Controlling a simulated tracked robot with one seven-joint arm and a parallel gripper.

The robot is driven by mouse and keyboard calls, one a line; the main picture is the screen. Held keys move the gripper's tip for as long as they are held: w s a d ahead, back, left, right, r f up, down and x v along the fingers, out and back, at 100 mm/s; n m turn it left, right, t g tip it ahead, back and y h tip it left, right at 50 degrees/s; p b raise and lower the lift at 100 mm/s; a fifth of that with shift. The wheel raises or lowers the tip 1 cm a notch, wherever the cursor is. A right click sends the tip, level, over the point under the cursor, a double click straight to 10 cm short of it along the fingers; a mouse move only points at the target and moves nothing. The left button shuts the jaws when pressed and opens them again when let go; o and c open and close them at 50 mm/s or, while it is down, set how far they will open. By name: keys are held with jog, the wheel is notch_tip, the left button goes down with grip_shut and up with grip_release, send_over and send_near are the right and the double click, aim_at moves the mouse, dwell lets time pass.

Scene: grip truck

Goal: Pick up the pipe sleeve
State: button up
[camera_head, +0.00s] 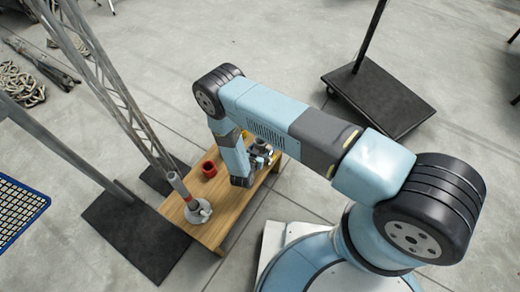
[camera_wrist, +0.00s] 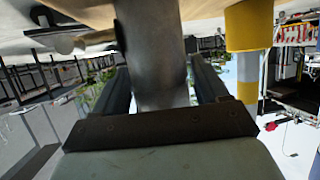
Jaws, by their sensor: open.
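In the wrist view, which looks upside down, a plain grey metal cylinder (camera_wrist: 152,45) stands between the two dark fingers of my gripper (camera_wrist: 160,75). It looks like the pipe sleeve, but I cannot be sure. The fingers are open, one on each side of it; I cannot tell whether either touches it. In the head view my gripper (camera_head: 260,156) is low over the far right end of the wooden table (camera_head: 236,205), partly hidden by my arm. Grey metal parts (camera_head: 261,142) show beside it there, too small to tell apart.
A yellow-sleeved post (camera_wrist: 249,25) is right of the fingers in the wrist view. Tall posts on black bases (camera_head: 130,232) stand close left.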

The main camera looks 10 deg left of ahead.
jog(key=shift+w+f, duration=0.1)
jog(key=shift+w, duration=0.1)
jog(key=c, duration=1.2)
